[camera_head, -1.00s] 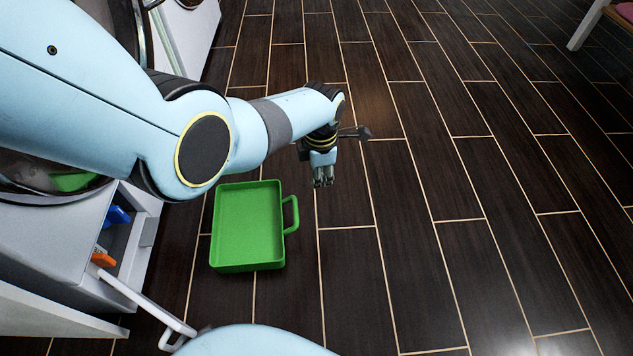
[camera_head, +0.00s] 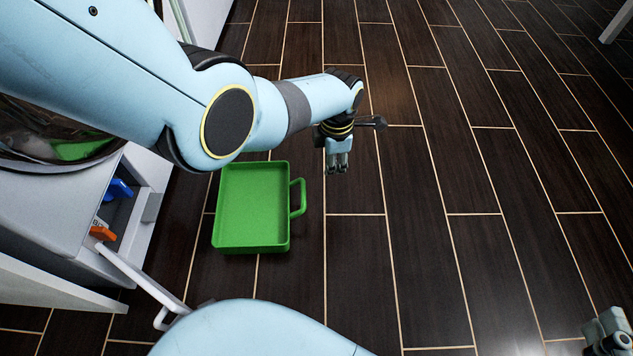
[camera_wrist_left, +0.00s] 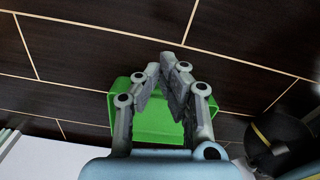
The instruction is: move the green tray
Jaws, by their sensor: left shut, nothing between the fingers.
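The green tray (camera_head: 252,208) lies on the dark tiled floor, left of centre in the head view. It looks empty, and its loop handle (camera_head: 298,198) sticks out on the right side. My left gripper (camera_head: 337,170) is to the right of the tray's far end, apart from it and pointing down. Its fingers are shut with nothing between them. In the left wrist view the left gripper (camera_wrist_left: 172,75) partly covers the green tray (camera_wrist_left: 165,125) behind it. Part of my right gripper (camera_head: 610,335) shows at the bottom right corner; its fingertips are not clear.
A white machine (camera_head: 60,205) stands left of the tray, its small compartment open with blue (camera_head: 118,188) and orange (camera_head: 102,233) items inside. A white open door (camera_head: 50,295) is at the lower left. The floor right of the tray is clear.

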